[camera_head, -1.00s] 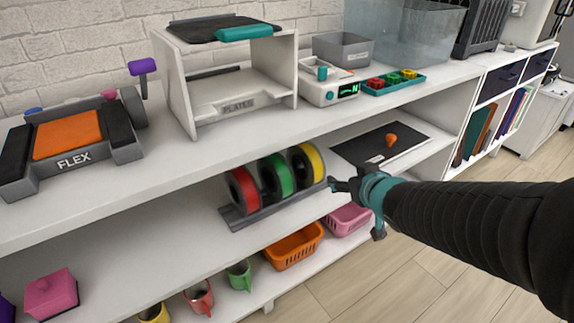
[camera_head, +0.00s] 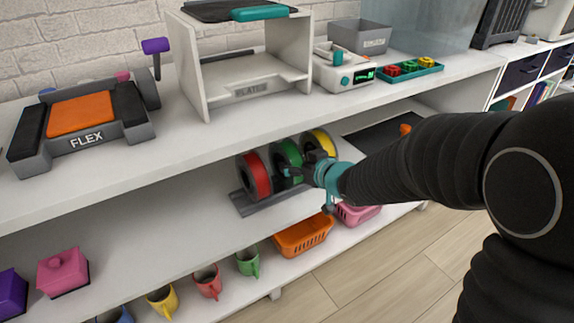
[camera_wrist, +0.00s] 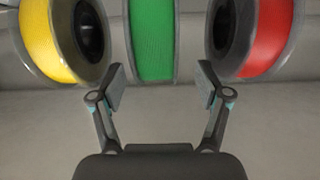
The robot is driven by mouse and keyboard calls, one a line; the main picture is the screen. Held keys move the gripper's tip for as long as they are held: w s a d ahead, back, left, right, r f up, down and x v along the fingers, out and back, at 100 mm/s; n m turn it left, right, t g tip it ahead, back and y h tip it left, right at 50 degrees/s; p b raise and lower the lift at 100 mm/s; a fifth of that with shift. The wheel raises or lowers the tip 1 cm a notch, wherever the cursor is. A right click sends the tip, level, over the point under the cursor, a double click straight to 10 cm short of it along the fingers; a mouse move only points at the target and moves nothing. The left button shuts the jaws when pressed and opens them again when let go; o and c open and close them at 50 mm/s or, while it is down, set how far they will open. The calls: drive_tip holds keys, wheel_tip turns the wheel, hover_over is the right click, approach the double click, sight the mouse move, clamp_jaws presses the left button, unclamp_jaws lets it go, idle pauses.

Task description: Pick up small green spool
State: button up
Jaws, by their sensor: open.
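The green spool (camera_head: 287,157) stands upright in a grey rack on the middle shelf, between a red spool (camera_head: 256,176) and a yellow spool (camera_head: 322,141). In the wrist view the green spool (camera_wrist: 152,40) is straight ahead, with its lower edge near the fingertips. My gripper (camera_head: 299,170) is at the front of the rack and hides part of the green and yellow spools. In the wrist view my gripper (camera_wrist: 161,85) is open and empty, its two fingers spread to either side of the green spool's width. I cannot tell whether they touch it.
The upper shelf board (camera_head: 190,140) runs above the spools. The yellow spool (camera_wrist: 48,38) and red spool (camera_wrist: 268,40) flank the green one closely. Below are an orange basket (camera_head: 303,238), a pink basket (camera_head: 358,214) and several mugs.

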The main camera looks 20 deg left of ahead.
drive_tip(key=shift+x, duration=2.65)
drive_tip(key=shift+w+d, duration=0.15)
clamp_jaws()
